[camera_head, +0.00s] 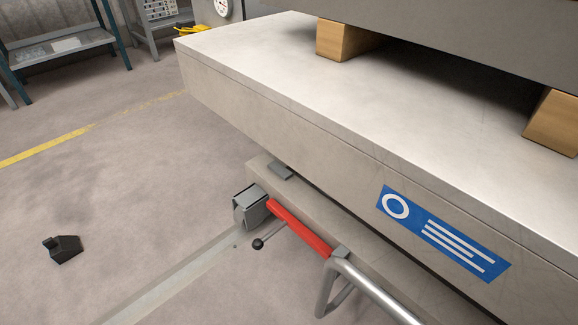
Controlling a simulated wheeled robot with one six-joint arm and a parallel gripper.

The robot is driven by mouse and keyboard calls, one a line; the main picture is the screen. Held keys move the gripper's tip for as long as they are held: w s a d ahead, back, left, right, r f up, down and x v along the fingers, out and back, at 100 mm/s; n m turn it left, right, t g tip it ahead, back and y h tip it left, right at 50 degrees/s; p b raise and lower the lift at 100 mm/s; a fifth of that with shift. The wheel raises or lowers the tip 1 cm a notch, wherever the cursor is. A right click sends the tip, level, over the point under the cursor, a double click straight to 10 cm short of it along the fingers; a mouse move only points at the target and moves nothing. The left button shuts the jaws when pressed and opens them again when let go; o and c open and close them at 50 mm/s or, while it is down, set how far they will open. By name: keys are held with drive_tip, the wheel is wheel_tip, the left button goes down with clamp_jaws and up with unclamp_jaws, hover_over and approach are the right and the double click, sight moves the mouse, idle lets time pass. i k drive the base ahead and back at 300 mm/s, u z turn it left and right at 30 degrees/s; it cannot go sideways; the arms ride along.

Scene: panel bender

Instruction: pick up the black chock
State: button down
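The black chock (65,248) lies on the grey floor at the lower left of the head view. It is a small dark wedge-shaped block with a raised part at its left end. Nothing touches it, and bare floor lies around it. My gripper does not show in this view.
A large pale machine bed (290,75) with a blue label (443,233) fills the right side. A red-gripped metal handle (300,228) and a grey bracket (250,208) stick out below it. A floor rail (185,275) runs toward the lower left. Floor around the chock is clear.

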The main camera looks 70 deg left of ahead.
sight(61, 248)
drive_tip(key=u, duration=3.95)
